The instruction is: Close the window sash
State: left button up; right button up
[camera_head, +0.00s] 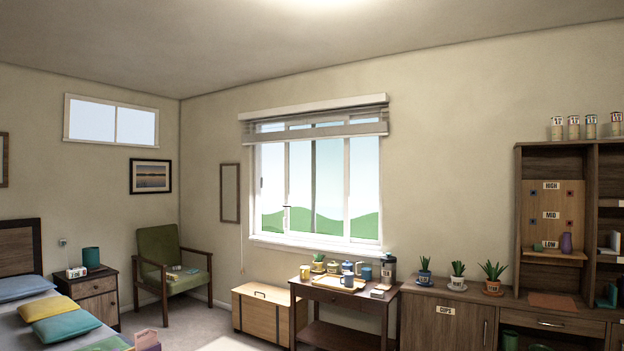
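The window (364,187) is in the back wall, right of the room corner, seen from across the room. It has a white frame, and several upright bars divide the glass. A white sash upright (288,178) stands left of the middle, with a small dark mark like a handle low on it. Green hills and pale sky show through the panes. From this distance I cannot tell how far the sash stands open. A raised blind (316,130) covers the top of the window. Neither of my grippers is in view.
Below the window stand a wooden chest (262,312) and a side table (345,297) with a tray, mugs and jars. A cabinet (425,320) with potted plants is to the right. A green armchair (160,250) and a bed (40,328) are left. Some floor shows between.

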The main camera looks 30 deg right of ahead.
aim_at(286, 220)
jog(key=i+l+z, duration=0.3)
jog(key=i+l, duration=0.15)
jog(key=i+l+z, duration=0.35)
jog(key=i, duration=0.25)
jog(key=i+l+z, duration=0.3)
jog(key=i, duration=0.25)
jog(key=i+j+z, duration=0.1)
jog(key=i+z, duration=0.25)
jog(key=i, duration=0.25)
jog(key=i+z, duration=0.1)
jog(key=i, duration=0.6)
jog(key=i+j+z, duration=0.1)
jog(key=i, duration=0.6)
jog(key=i+j+z, duration=0.1)
jog(key=i+j, duration=0.15)
jog(key=i, duration=0.45)
